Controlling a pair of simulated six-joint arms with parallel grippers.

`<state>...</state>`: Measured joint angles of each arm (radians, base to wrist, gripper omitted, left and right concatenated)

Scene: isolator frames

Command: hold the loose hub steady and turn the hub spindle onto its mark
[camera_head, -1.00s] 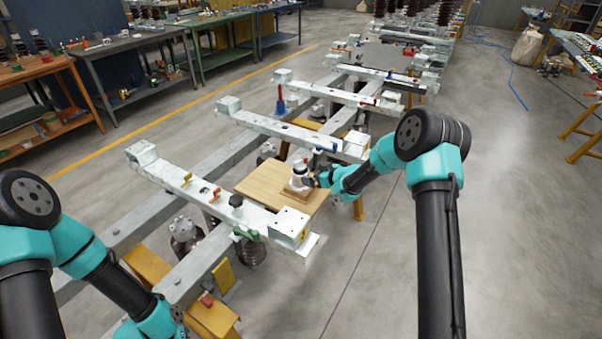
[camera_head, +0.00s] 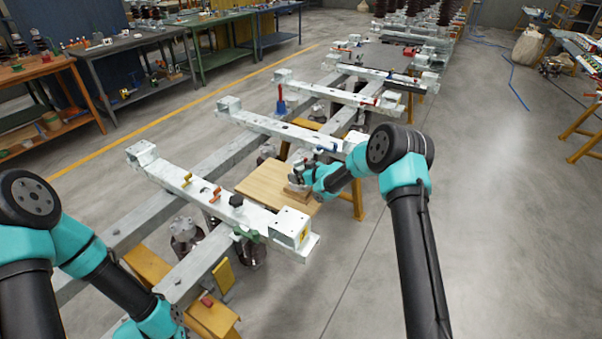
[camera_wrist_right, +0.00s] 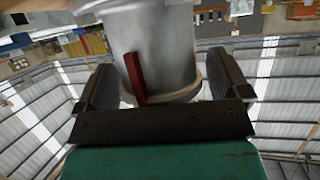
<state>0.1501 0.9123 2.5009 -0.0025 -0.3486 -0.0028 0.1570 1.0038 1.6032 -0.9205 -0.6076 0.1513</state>
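The loose hub is mostly hidden behind my right gripper (camera_head: 299,172) in the head view; a pale part of it (camera_head: 297,157) shows above the fingers, over a small wooden block (camera_head: 296,193) on a wooden board (camera_head: 262,188). In the right wrist view, a grey metal cylinder (camera_wrist_right: 172,50) with a red bar (camera_wrist_right: 134,77) on its side stands between the two fingers (camera_wrist_right: 163,88). One finger is close along each side, with little or no gap; whether they press on it I cannot tell. I cannot make out the alignment mark.
A pale crossbeam (camera_head: 165,173) with small coloured clamps runs in front of the board, and another (camera_head: 262,124) behind it. Rails and yellow stands (camera_head: 205,318) are below. Workbenches (camera_head: 130,45) line the left.

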